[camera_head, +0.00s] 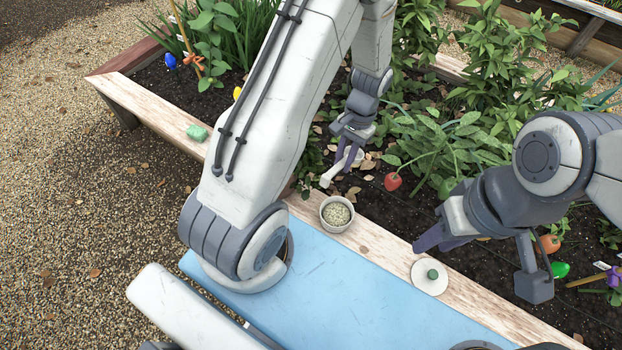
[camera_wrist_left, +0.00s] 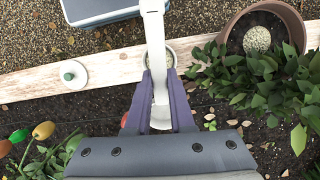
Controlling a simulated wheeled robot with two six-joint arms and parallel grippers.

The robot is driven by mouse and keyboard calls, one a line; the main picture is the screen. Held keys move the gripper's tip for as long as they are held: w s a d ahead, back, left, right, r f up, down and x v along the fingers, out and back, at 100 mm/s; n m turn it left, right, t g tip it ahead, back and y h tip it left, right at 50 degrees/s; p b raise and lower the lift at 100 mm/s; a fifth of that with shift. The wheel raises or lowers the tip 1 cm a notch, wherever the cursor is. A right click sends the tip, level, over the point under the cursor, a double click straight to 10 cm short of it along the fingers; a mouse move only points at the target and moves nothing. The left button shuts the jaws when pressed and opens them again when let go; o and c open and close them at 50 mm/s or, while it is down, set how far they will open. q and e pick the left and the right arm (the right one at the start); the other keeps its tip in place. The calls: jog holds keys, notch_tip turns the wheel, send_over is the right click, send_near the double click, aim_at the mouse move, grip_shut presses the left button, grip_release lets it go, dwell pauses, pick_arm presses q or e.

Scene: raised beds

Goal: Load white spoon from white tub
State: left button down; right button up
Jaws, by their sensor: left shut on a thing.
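The white spoon (camera_head: 333,174) is between the purple fingers of my left gripper (camera_head: 347,152), over the soil just behind the bed's wooden edge. The left wrist view shows the spoon (camera_wrist_left: 154,60) running up between the fingers (camera_wrist_left: 165,98). The white tub (camera_head: 336,226) stands upright on the wooden edge, holding pale grains. The spoon is apart from it in the head view. In the left wrist view the spoon hides most of the tub (camera_wrist_left: 172,54). My right gripper (camera_head: 432,242) is above the wooden edge, near the lid; its finger gap is unclear.
A round white lid with a green knob (camera_head: 431,280) lies on the wooden edge (camera_head: 385,255). A blue surface (camera_head: 330,290) is in front. Leafy plants and red fruit (camera_head: 393,181) stand behind. A brown pot (camera_wrist_left: 293,20) shows in the wrist view.

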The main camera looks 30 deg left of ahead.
pick_arm(q)
jog(key=shift+a+f+m+t+y+b, duration=0.5)
jog(key=shift+f+m+y+b, duration=0.75)
jog(key=shift+f+m+b, duration=2.95)
jog(key=shift+a+f+m+t+y+b, duration=0.15)
jog(key=shift+f+m+t+y+b, duration=1.05)
jog(key=shift+f+b, duration=3.35)
jog(key=shift+a+f+m+t+y+b, duration=0.35)
jog(key=shift+f+m+y+b, duration=1)
jog(key=shift+f+m+b, duration=3.3)
jog(key=shift+r+n+b, duration=1.05)
jog(key=shift+r+b, duration=0.65)
jog(key=shift+b, duration=0.35)
jog(key=shift+d, duration=0.1)
notch_tip(320, 180, up, 10)
jog(key=p, duration=1)
